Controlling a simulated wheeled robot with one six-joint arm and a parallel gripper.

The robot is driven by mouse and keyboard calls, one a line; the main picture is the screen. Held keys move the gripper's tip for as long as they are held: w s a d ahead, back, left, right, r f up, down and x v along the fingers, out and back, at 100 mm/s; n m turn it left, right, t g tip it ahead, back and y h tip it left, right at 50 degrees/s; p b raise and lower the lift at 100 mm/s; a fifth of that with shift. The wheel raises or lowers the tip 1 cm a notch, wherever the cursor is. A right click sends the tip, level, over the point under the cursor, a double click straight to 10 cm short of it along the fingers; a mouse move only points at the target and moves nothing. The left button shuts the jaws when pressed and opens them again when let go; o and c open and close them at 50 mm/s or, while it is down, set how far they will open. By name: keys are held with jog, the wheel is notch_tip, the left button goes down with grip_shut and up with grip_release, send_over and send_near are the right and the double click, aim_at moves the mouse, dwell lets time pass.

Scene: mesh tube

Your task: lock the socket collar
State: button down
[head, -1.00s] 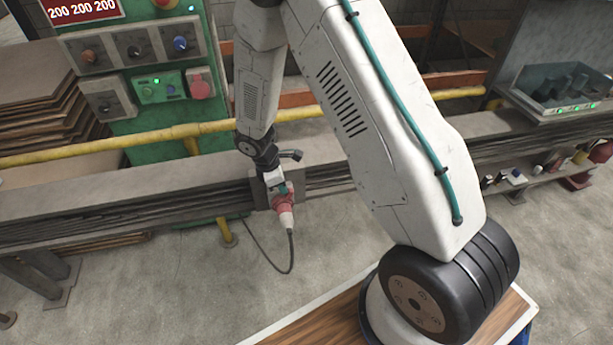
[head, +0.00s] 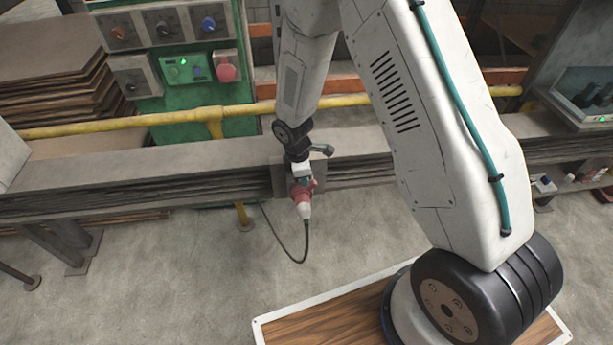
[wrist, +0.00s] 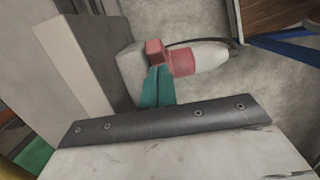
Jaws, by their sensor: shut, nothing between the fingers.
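A red and white plug with a red collar (head: 303,190) sits at a grey mount on the front of the bench beam, its white end (head: 304,211) pointing down. In the wrist view the red collar (wrist: 183,63) lies between a pale socket housing (wrist: 130,64) and the white plug body (wrist: 208,55). A red block (wrist: 155,50) stands up from the collar's housing side. My gripper (wrist: 158,72) has teal fingers pressed together, with tips at or just beside this block; contact is unclear. In the head view my gripper (head: 302,181) is small and partly covers the collar.
A dark cable (head: 305,247) hangs from the plug in a loop above open floor. A yellow rail (head: 150,121) runs behind the bench beam (head: 150,180). A green control panel (head: 175,75) stands behind, with stacked boards (head: 50,70) to its left.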

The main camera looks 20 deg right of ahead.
dwell(0.3)
jog(key=a+r, duration=0.3)
jog(key=r, duration=0.9)
jog(key=shift+w+a+r, duration=0.25)
jog(key=shift+w+r, duration=0.1)
jog(key=shift+w, duration=0.05)
